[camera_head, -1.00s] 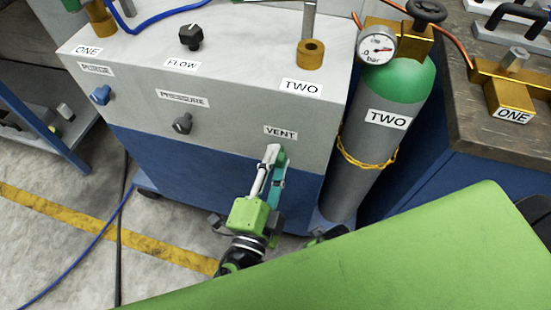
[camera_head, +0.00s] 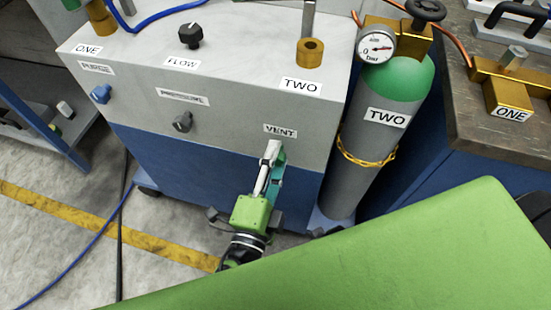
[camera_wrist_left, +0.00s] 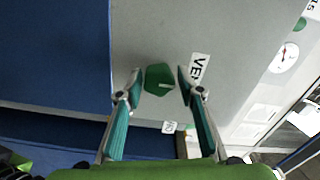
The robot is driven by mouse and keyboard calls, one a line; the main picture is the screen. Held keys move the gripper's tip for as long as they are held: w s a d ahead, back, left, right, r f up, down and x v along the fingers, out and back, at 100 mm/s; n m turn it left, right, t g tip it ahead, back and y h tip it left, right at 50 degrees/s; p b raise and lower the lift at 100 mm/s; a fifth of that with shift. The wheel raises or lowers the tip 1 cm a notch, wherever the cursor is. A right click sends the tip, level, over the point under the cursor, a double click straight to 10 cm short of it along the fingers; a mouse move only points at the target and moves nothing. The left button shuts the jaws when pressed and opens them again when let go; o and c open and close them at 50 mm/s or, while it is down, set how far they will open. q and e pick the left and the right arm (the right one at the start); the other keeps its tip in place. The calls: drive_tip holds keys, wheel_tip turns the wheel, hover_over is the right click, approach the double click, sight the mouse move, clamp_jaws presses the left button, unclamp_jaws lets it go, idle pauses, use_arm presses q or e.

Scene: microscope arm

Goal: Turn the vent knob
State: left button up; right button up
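The vent knob (camera_wrist_left: 159,78) is green with a pale mark and sits on the grey panel beside the VENT label (camera_wrist_left: 199,70), which also shows in the head view (camera_head: 280,131). In the head view the knob is hidden behind my left gripper (camera_head: 272,160), which reaches up to the panel just below the label. In the wrist view my left gripper (camera_wrist_left: 161,87) is open. Its two fingertips stand on either side of the knob, with a visible gap on each side. My right gripper is not in view.
Other knobs on the cabinet are the blue purge knob (camera_head: 101,94), the dark pressure knob (camera_head: 182,122) and the black flow knob (camera_head: 190,36) on top. A gas cylinder (camera_head: 372,150) with a gauge (camera_head: 376,46) stands close on the right.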

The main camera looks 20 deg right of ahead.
use_arm(q)
drive_tip(key=v, duration=1.2)
idle(0.6)
drive_tip(key=shift+w+a+f, duration=0.1)
idle(0.4)
